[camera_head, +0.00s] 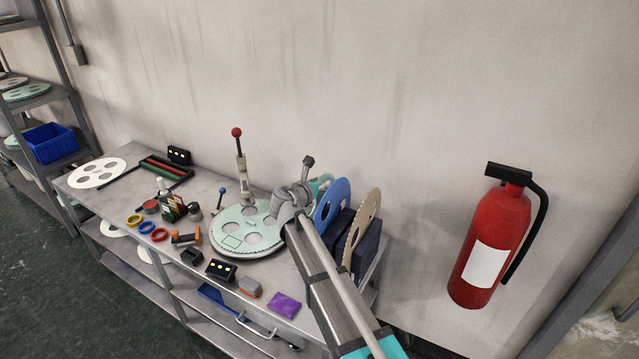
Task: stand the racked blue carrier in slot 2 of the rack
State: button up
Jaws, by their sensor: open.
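The blue carrier (333,203), a flat disc with holes, stands on edge in the dark navy rack (341,228) at the right end of the bench. A tan toothed carrier (360,232) stands on edge to its right, in front of the navy rack wall. A teal carrier (322,181) shows partly behind the blue one. Slot numbers are not readable. My arm crosses in front of the rack and hides its lower left part. My gripper (308,162), small and dark at the arm's far end, appears empty, above and left of the blue carrier; its fingers are hard to make out.
A lapping plate with a pale green carrier (245,229) and a red-knobbed lever (237,133) stands left of the rack. Small tools, colored rings and a purple pouch (284,305) crowd the bench front. The wall is close behind; a fire extinguisher (490,245) hangs at right.

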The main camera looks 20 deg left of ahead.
jog(key=shift+r+p, duration=0.6)
jog(key=shift+r, duration=0.3)
dwell(0.4)
jog(key=s+d+f+m+g+h+b, duration=0.1)
jog(key=d+f+m+g, duration=0.4)
jog(key=d, duration=0.6)
jog(key=d+f+m+h+b, duration=0.1)
jog(key=d+f+m, duration=0.2)
jog(key=d+m, duration=0.6)
jog(key=s+d+f+m+g+h, duration=0.1)
jog(key=d+f+m+g+h, duration=0.15)
jog(key=d, duration=1.05)
jog(key=s+d+f+m+g+y+b, duration=0.1)
jog(key=s+d+f+m+g+y, duration=0.2)
jog(key=s+d+m, duration=0.6)
jog(key=s+d+f+m+g+y+b, duration=0.1)
jog(key=s+d+f+m+g+y, duration=0.2)
jog(key=s+d+m, duration=0.6)
notch_tip(320, 180, down, 2)
jog(key=shift+d+f+g+b, duration=0.1)
jog(key=shift+d+g+b, duration=0.2)
jog(key=shift+d+g, duration=0.55)
